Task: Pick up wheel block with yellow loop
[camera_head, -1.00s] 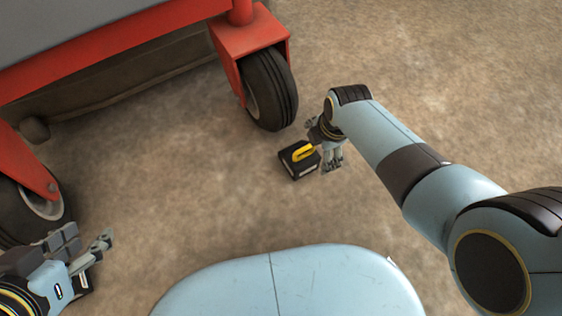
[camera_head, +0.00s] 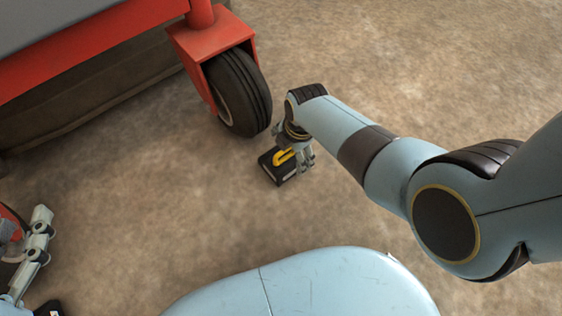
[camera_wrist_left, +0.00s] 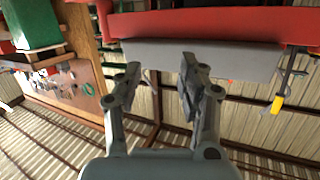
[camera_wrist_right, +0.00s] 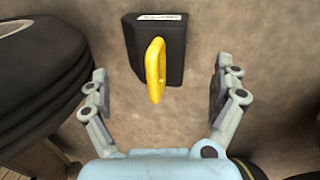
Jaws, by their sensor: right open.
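The wheel block (camera_head: 277,175) is a small black wedge with a pale label and a yellow loop (camera_head: 285,156). It lies on the floor near a cart wheel. My right gripper (camera_head: 305,163) is open and empty, just right of the loop in the head view. In the right wrist view the block (camera_wrist_right: 174,62) is at top centre, and its yellow loop (camera_wrist_right: 155,70) shows between the spread fingers, touching neither. My left gripper (camera_wrist_left: 160,68) is open and empty, far from the block; it also shows at the lower left in the head view (camera_head: 38,238).
A red cart (camera_head: 100,45) with a black wheel (camera_head: 240,92) stands left of the block, close to my right wrist. A dark object (camera_head: 48,308) is cut off at the lower left.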

